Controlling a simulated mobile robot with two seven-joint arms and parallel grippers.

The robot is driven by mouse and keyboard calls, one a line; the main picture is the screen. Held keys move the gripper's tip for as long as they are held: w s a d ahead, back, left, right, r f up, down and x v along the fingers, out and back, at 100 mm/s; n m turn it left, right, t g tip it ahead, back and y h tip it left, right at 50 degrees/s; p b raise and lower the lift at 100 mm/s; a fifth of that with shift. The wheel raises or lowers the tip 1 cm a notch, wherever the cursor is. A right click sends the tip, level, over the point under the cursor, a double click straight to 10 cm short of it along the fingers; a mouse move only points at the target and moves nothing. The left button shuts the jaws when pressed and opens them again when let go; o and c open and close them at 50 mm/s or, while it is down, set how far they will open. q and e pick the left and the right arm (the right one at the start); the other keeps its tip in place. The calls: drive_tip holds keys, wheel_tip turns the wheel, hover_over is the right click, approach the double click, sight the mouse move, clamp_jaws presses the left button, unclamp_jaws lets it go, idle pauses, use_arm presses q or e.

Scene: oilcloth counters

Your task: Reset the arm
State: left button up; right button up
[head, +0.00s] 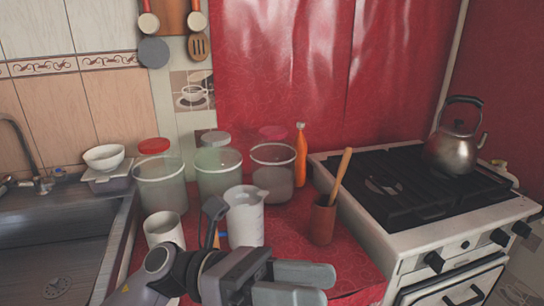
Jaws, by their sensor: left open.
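My left gripper (298,283) comes in from the bottom of the head view, low over the front of the red counter. Its two grey fingers point to the right and are apart, with nothing seen between them. A white measuring jug (246,217) stands upright behind it, partly hidden by my arm. A white mug (164,229) stands to the left of the jug. A brown cup (322,221) holding a wooden utensil stands to the right, beyond the fingertips. My right gripper is not in view.
Several clear canisters (218,175) and an orange bottle (301,155) line the back of the red counter (287,215). The stove (408,200) with a kettle (455,145) is at right. A sink (50,255) is at left, with a white bowl (104,156) near it.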

use_arm(q)
drive_tip(key=w+a+f+n+t+y+p, duration=0.1)
drive_tip(key=w+a+f+n+t+y, duration=0.35)
drive_tip(key=n+t, duration=1.1)
drive_tip(key=w+a+f+n+t+y+p, duration=0.15)
drive_tip(key=w+a+f+n+t, duration=0.7)
drive_tip(key=n, duration=1.15)
drive_tip(key=s+a+f+n+g+y, duration=0.3)
drive_tip(key=s+a+f+n+y, duration=0.2)
drive_tip(key=s+f+n, duration=0.3)
drive_tip(key=s+a+f+n+g+y, duration=0.3)
drive_tip(key=s+a+f+n+y, duration=0.2)
drive_tip(key=f, duration=0.9)
drive_tip(key=s+n+y, duration=0.1)
drive_tip(key=s+n, duration=0.2)
drive_tip(key=s, duration=0.1)
drive_tip(key=shift+a+g+p, duration=0.35)
drive_tip(key=shift+a+g, duration=0.05)
